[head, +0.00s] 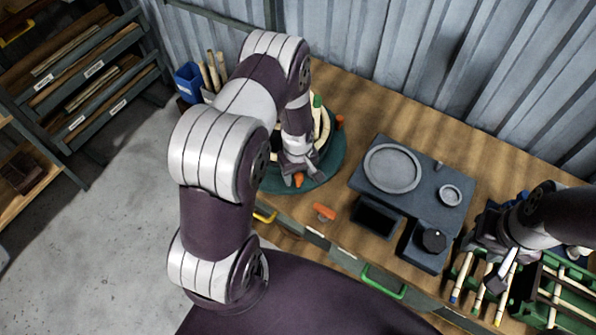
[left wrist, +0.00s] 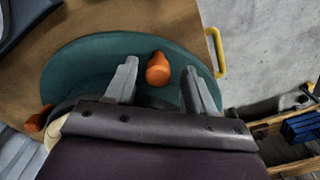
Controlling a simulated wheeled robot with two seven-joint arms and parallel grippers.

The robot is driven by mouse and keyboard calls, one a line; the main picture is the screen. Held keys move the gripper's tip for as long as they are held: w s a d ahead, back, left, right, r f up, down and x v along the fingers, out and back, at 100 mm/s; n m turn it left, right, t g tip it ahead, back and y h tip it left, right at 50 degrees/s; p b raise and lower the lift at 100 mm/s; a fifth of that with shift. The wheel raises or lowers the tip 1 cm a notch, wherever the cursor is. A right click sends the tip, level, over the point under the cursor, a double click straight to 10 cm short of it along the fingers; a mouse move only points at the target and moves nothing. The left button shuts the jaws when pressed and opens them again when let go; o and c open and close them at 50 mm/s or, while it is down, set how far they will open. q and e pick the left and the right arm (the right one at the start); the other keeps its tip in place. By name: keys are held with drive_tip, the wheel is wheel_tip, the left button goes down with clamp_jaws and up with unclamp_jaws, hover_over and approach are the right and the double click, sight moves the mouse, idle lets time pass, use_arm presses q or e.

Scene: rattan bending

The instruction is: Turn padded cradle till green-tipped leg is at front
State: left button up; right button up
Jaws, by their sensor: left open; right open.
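The padded cradle is a dark green turntable (head: 333,168) on the bench, with a cream ring (head: 323,128) on it partly hidden by my left arm. A green-tipped leg (head: 317,102) stands on its far side. One orange knob (head: 298,181) is at its near rim and another orange knob (head: 340,121) is at the far right. My left gripper (head: 303,175) is over the near rim. In the left wrist view, its open fingers (left wrist: 160,70) lie either side of an orange knob (left wrist: 158,69); contact cannot be told. My right gripper (head: 500,277) is open over the stick rack.
A dark grey station (head: 424,205) with round and square recesses stands right of the cradle. An orange piece (head: 323,211) lies near the bench's front edge. A green rack (head: 563,299) with sticks is at right. A blue container (head: 188,81) stands behind left.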

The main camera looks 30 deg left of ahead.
use_arm(q)
drive_tip(key=shift+w, duration=0.1)
drive_tip(key=shift+d, duration=0.1)
drive_tip(key=c, duration=0.3)
clamp_jaws()
